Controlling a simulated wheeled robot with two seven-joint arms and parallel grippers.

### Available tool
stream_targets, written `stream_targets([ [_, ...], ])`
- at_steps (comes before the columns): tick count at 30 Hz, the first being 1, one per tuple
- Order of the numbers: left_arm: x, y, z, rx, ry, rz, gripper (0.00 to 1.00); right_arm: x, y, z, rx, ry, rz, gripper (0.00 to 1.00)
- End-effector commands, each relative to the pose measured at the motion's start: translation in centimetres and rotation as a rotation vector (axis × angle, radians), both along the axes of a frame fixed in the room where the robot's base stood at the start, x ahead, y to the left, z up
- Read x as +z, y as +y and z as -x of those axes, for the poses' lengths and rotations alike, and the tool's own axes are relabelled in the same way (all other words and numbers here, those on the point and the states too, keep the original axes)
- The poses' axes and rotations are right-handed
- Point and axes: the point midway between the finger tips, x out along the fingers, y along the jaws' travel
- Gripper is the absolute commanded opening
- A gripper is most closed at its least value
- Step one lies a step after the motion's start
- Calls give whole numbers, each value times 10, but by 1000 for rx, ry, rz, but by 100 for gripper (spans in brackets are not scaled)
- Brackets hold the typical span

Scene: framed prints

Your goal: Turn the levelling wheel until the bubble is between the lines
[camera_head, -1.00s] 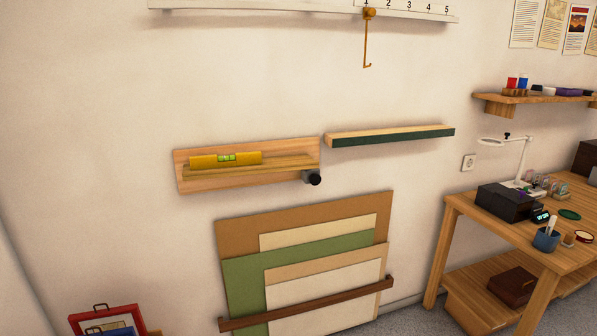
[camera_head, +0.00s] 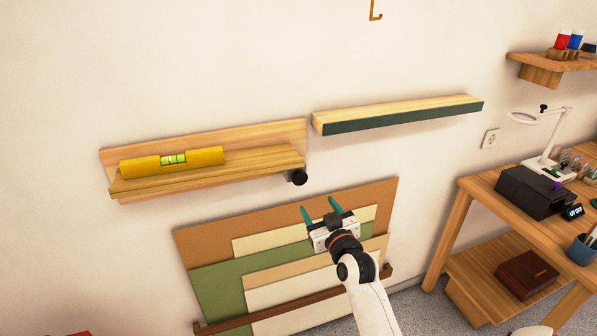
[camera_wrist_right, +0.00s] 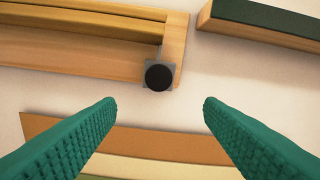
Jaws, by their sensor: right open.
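The levelling wheel (camera_head: 298,177) is a dark round knob under the right end of a wooden ledge (camera_head: 250,168). It also shows in the right wrist view (camera_wrist_right: 158,77), ahead of and between my fingertips, not touched. A yellow spirit level (camera_head: 205,157) lies on the ledge, with a green vial (camera_head: 174,159). The bubble is too small to place against the lines. My right gripper (camera_head: 321,212) is open and empty, below and right of the wheel. It also shows in the right wrist view (camera_wrist_right: 160,102) with green ribbed fingers. My left gripper is not in view.
A second wooden shelf with a green front (camera_head: 400,117) is on the wall to the right. Mat boards (camera_head: 215,230) lean below behind a brown rail (camera_head: 215,325). A workbench (camera_head: 480,190) stands at the right. The wall around the wheel is clear.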

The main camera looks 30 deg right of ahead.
Motion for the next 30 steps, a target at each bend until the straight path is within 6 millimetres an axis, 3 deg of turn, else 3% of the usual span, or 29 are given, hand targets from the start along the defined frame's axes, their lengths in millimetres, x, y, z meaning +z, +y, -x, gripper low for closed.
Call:
stream_targets([
  [5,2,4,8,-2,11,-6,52,3,-5,-19,0,-4,0,62],
  [10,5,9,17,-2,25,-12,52,3,-13,-53,-1,-3,0,62],
  [18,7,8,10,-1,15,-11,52,1,-24,-99,0,-2,0,62],
  [24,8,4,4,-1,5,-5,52,0,-27,-114,-1,-1,0,62],
  [30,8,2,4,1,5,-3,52,0,-28,-115,-1,-1,1,62],
])
